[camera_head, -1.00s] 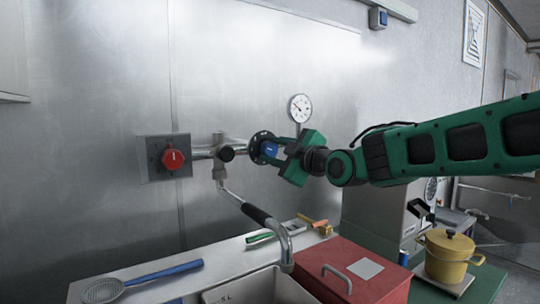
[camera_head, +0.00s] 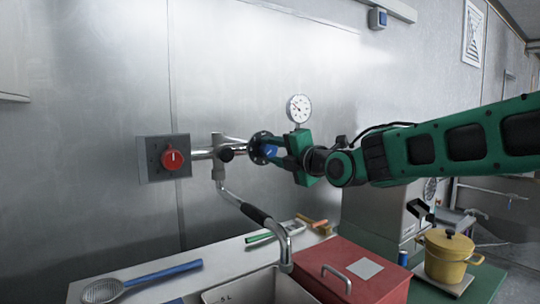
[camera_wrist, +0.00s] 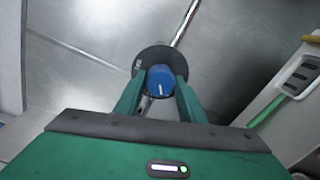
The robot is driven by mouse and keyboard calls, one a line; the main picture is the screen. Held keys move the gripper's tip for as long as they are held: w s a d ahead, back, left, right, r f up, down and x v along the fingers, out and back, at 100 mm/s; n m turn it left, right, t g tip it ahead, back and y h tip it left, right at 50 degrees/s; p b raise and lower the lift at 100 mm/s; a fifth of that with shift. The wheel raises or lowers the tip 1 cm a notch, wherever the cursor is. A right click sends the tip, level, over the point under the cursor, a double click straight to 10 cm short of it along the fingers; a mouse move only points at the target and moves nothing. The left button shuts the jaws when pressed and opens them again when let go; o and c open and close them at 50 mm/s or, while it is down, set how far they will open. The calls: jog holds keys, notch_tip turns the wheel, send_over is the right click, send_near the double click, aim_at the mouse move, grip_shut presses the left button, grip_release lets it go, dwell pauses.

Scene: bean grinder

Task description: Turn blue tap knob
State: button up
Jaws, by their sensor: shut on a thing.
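The blue tap knob (camera_head: 270,152) sits on a round black plate on the wall pipe, right of the tap body. The wrist view shows the blue knob (camera_wrist: 160,80) with a white mark, between my two green fingers. My gripper (camera_head: 280,150) is shut on the knob, one finger on each side; in the wrist view the gripper (camera_wrist: 160,92) points straight at it. The tap's spout (camera_head: 243,205) with a black sleeve hangs down toward the sink (camera_head: 285,288).
A red knob (camera_head: 172,157) is on a wall plate at left. A pressure gauge (camera_head: 299,108) is just above my gripper. Below are a blue-handled strainer (camera_head: 150,277), a red box (camera_head: 352,272) and a yellow pot (camera_head: 445,255).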

jog(key=n, duration=0.5)
jog(key=shift+s+a+f, duration=0.1)
jog(key=shift+a+f, duration=0.1)
jog(key=shift+f, duration=0.2)
dwell(0.4)
jog(key=o, duration=1)
jog(key=shift+o, duration=0.2)
jog(key=shift+d+r, duration=0.1)
jog(key=shift+r, duration=0.05)
jog(key=v, duration=1)
jog(key=shift+s+d, duration=0.2)
jog(key=shift+d, duration=0.1)
